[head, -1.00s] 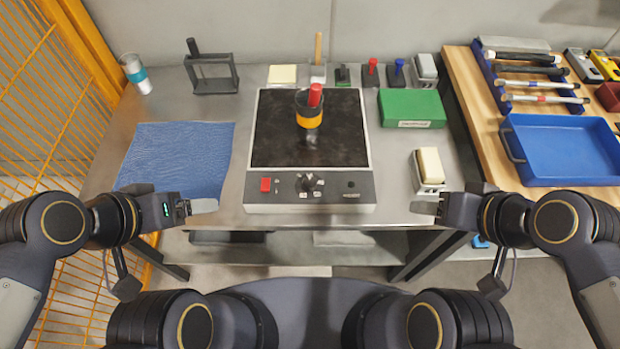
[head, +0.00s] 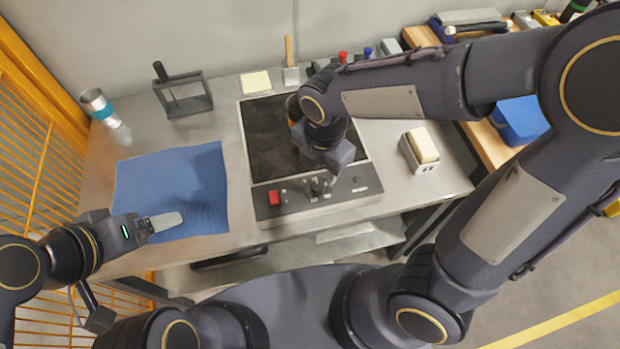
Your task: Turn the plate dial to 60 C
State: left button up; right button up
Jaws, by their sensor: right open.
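The hot plate has a black top (head: 262,140) and a grey front panel (head: 345,198). Its dark dial (head: 318,187) sits near the middle of the panel, between a red switch (head: 275,197) and a small dark knob at the right. My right gripper (head: 327,178) points down over the dial, and its fingers are mostly hidden under its own body. It is open; I cannot tell whether it touches the dial. The dial's pointer and marks are too small to read. My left gripper (head: 165,222) hangs over the blue mat, away from the plate; its jaw gap does not show clearly.
A cream block on a holder (head: 420,148) stands to the right. My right arm hides the cup on the plate and the green box.

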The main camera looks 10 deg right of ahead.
aim_at(318, 185)
notch_tip(318, 185, down, 7)
jog(key=shift+w+f+b, duration=0.1)
jog(key=shift+f+b, duration=0.05)
jog(key=shift+b, duration=0.25)
jog(key=shift+c, duration=0.2)
jog(key=c, duration=0.9)
